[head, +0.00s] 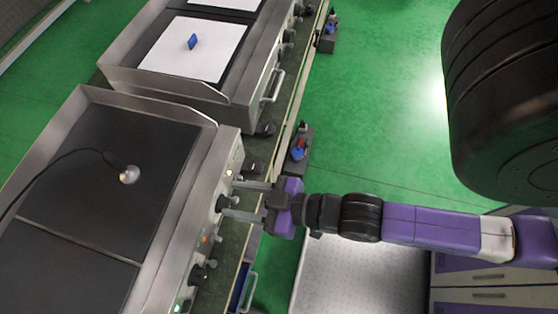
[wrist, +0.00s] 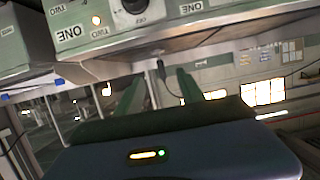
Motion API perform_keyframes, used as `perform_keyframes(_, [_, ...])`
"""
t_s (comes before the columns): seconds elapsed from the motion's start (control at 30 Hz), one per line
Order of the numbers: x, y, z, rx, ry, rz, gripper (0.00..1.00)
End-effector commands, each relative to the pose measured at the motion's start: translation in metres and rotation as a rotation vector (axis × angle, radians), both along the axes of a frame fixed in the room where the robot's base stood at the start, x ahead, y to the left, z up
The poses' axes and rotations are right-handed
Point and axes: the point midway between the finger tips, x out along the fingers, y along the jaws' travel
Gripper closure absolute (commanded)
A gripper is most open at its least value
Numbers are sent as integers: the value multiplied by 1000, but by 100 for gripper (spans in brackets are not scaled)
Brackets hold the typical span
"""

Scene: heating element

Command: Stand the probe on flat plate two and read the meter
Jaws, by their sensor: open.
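The probe (head: 129,175) is a small silvery round head on a black cable. It rests on the upper dark plate (head: 110,215) of the near cooking unit in the head view. A second dark plate (head: 60,278) lies below it; I cannot tell from the head view which is plate two. My gripper (head: 229,197) is open and empty, its two fingers pointing at the unit's front panel on either side of a black knob. In the wrist view the open fingers (wrist: 160,88) show below a panel labelled ONE and TWO. I cannot identify a meter.
Another unit (head: 125,82) behind carries a white sheet (head: 215,52) with a small blue object (head: 192,41). More knobs (head: 203,271) and lit lamps line the near front panel. Small boxes with red and blue parts (head: 299,148) stand along the edge. Green floor is open to the right.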

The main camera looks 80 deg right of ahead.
Motion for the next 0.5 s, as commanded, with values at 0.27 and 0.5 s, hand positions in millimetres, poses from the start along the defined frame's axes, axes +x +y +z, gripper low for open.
perform_keyframes(0.27, [-79, -3, 51, -3, -30, -6, 54])
perform_keyframes(0.5, [-96, -5, 70, -5, -45, -10, 54])
